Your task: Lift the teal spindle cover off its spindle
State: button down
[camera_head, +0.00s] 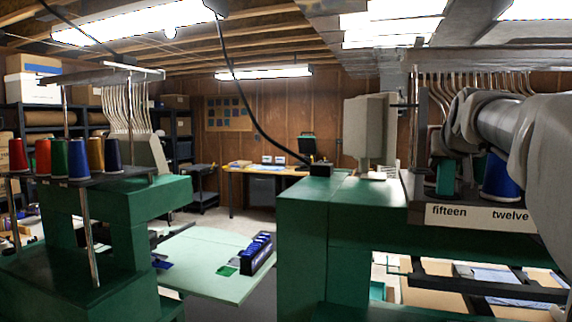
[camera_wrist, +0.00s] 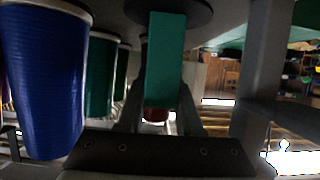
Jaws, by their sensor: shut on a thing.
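The teal spindle cover (camera_head: 446,178) stands on the thread rack at the right in the head view, left of a large blue thread cone (camera_head: 500,178). In the wrist view the teal cover (camera_wrist: 166,60) is a flat-faced block against a dark round disc (camera_wrist: 170,10). My gripper (camera_wrist: 163,105) has one finger on each side of the cover and is shut on it. The cover hides its spindle. I cannot tell whether the cover touches the disc.
A label strip (camera_head: 478,217) reading "fifteen" and "twelve" runs along the rack front. The blue cone (camera_wrist: 43,75) and green cones (camera_wrist: 101,75) stand close beside my gripper in the wrist view. A grey post (camera_wrist: 262,70) is on the other side.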

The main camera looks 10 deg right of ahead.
jog(key=shift+r, duration=0.1)
notch_tip(320, 180, up, 18)
jog(key=p, duration=0.5)
jog(key=shift+p, duration=0.4)
notch_tip(320, 180, up, 4)
jog(key=p, duration=0.4)
